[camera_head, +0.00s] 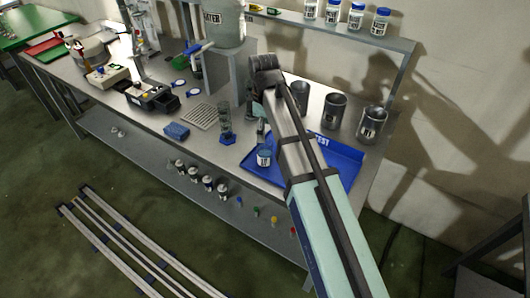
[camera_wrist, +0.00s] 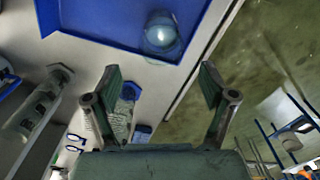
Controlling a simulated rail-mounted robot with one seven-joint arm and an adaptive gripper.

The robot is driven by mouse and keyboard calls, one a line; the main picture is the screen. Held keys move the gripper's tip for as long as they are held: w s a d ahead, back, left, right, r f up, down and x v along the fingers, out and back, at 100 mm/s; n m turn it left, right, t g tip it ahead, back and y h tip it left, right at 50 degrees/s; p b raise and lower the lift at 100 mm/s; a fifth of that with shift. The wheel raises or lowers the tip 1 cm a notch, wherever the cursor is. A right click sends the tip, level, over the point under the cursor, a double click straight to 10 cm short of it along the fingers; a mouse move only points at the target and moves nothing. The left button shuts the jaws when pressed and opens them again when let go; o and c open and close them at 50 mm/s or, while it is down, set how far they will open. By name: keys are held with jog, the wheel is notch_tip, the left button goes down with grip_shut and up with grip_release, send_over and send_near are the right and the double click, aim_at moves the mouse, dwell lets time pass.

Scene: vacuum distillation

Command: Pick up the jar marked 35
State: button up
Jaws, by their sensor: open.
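In the wrist view a round, pale blue-topped shape (camera_wrist: 161,32), apparently this jar, sits by the tray's corner, beyond my fingertips. Its number cannot be read. My gripper (camera_wrist: 160,74) is open and empty, with its two fingers spread. In the head view my gripper (camera_head: 259,110) is partly hidden by my arm, above the bench behind the jar. Several blue-lidded jars (camera_head: 356,16) stand on the shelf; their numbers are also too small to read.
Several dark metal canisters (camera_head: 334,110) stand behind the tray. A glass cylinder with a blue base (camera_head: 226,125) stands left of the jar. A rack (camera_head: 198,117) and a blue box (camera_head: 177,131) lie farther left. The bench's front edge is close to the jar.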

aim_at(265, 144)
jog(key=shift+s+d+f+p, duration=0.1)
jog(key=shift+f+p, duration=0.5)
jog(key=shift+f, duration=1.1)
jog(key=shift+s+d+f+p, duration=0.1)
jog(key=shift+f+p, duration=0.5)
jog(key=shift+f, duration=1.05)
grip_shut()
